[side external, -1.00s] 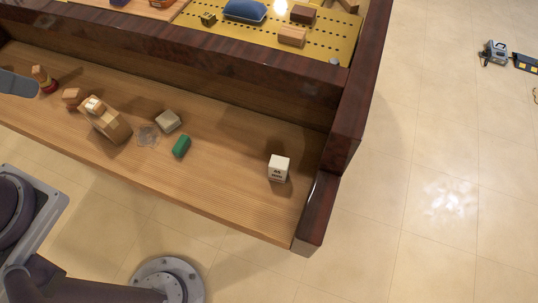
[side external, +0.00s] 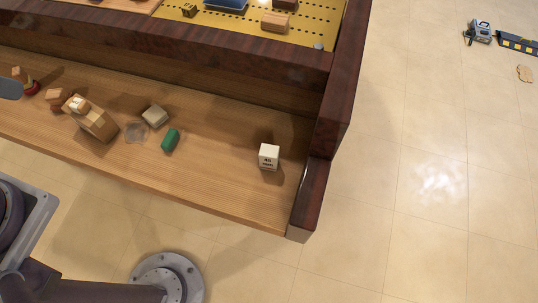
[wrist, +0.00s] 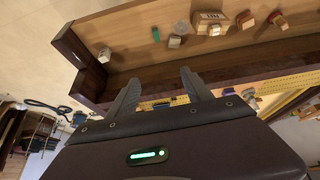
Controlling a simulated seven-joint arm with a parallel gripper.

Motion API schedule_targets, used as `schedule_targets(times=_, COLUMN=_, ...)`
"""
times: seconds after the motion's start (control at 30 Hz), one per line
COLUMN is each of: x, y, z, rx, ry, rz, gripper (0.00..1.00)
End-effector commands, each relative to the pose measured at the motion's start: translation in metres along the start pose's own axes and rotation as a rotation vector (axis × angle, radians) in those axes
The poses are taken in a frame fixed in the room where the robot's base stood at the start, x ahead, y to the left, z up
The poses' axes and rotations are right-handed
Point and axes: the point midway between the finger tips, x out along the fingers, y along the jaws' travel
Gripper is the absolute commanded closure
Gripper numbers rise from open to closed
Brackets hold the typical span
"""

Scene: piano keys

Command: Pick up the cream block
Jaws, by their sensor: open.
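A small cream-white cube with dark printed lettering (side external: 269,157) stands on the wooden ledge near its right end. It also shows in the wrist view (wrist: 104,55), near the ledge's left end there. A duller beige-grey block (side external: 155,115) lies farther left on the ledge, next to a green block (side external: 170,139); these two show in the wrist view too (wrist: 174,41) (wrist: 155,34). I cannot be sure which pale block is meant. My gripper (wrist: 159,76) is open and empty in the wrist view, its fingers apart, with no block between them.
A larger wooden block (side external: 97,124), a clear round piece (side external: 137,131) and smaller wooden pieces lie on the left of the ledge. A dark wooden rail (side external: 200,52) rises behind it, and a dark end post (side external: 335,110) closes the right. The ledge around the cube is clear.

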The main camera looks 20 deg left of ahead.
Motion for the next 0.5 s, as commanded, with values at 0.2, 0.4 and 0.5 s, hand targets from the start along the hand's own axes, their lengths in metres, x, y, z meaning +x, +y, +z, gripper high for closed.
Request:
schedule_targets(times=0.2, x=0.035, y=0.078, z=-0.023, rx=-0.162, ry=-0.382, rz=0.28, gripper=0.42)
schedule_targets(times=0.4, x=0.1, y=0.166, z=-0.063, rx=-0.502, ry=-0.802, rz=0.566, gripper=0.42)
schedule_targets(times=0.5, x=0.154, y=0.201, z=-0.08, rx=-0.737, ry=-0.978, rz=0.664, gripper=0.42)
